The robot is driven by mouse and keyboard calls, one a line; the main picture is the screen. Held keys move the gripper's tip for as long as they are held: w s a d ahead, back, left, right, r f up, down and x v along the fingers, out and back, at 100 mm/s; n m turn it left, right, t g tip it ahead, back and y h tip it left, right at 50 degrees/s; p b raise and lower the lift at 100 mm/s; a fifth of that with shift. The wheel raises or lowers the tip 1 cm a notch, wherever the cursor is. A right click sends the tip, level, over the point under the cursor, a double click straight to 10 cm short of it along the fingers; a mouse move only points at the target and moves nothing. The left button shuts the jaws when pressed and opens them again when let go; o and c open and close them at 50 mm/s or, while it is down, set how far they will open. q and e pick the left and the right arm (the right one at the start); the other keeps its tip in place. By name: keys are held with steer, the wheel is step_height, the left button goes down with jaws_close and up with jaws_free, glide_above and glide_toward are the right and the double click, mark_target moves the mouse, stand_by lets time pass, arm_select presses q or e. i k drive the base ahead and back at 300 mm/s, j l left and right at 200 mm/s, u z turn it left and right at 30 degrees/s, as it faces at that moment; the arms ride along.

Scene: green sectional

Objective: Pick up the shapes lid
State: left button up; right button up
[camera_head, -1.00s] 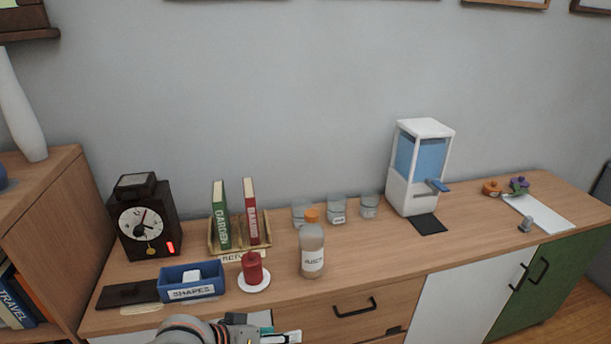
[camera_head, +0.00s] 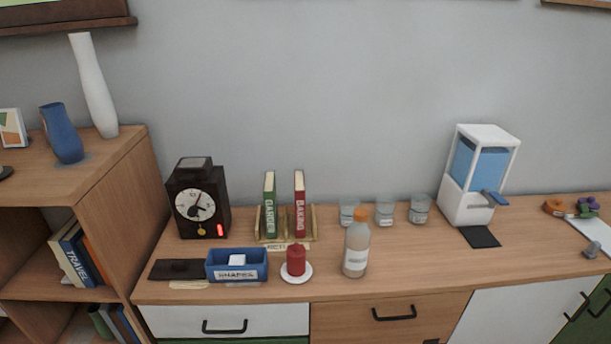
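A blue open box (camera_head: 254,274) labelled SHAPES stands near the front edge of the cabinet top, left of the middle, with a white block (camera_head: 237,260) inside. A dark, flat, rectangular piece (camera_head: 179,269) lies just left of the box, in front of the clock. It is the only lid-like thing beside the box, but no writing on it can be read to confirm that it is the shapes lid. Neither of my grippers is in view.
A black clock (camera_head: 199,203) stands behind the dark piece. A red candle (camera_head: 296,262) on a white saucer and a bottle (camera_head: 356,250) stand right of the box. A taller bookcase (camera_head: 125,200) rises at left. Books (camera_head: 299,207) stand in a rack behind.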

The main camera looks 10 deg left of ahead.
mark_target(178, 269)
steer(key=u, duration=1.25)
